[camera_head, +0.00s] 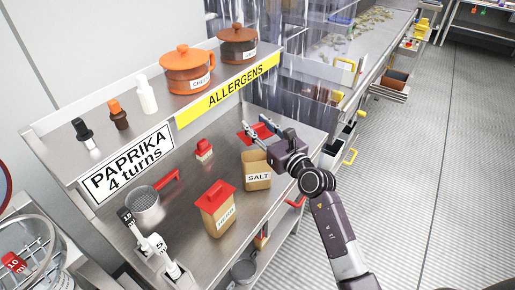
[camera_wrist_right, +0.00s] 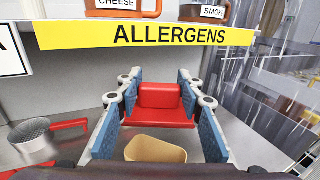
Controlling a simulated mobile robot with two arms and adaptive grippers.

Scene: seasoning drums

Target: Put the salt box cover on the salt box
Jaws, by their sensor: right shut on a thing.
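The salt box (camera_head: 257,177) is a tan box labelled SALT, standing upright on the metal shelf with its top open. Its open rim shows at the bottom of the right wrist view (camera_wrist_right: 155,150). My right gripper (camera_head: 259,131) is shut on the red salt box cover (camera_head: 253,135), just behind the box in the head view. In the right wrist view the cover (camera_wrist_right: 165,105) sits between the blue finger pads, beyond the open box and apart from it. My left gripper is not in view.
A similar box with a red roof-like cover (camera_head: 216,195) stands to the left. A small red item (camera_head: 204,149) and a metal sieve with red handle (camera_head: 145,203) share the shelf. An upper shelf with the ALLERGENS sign (camera_head: 228,91) overhangs the back.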

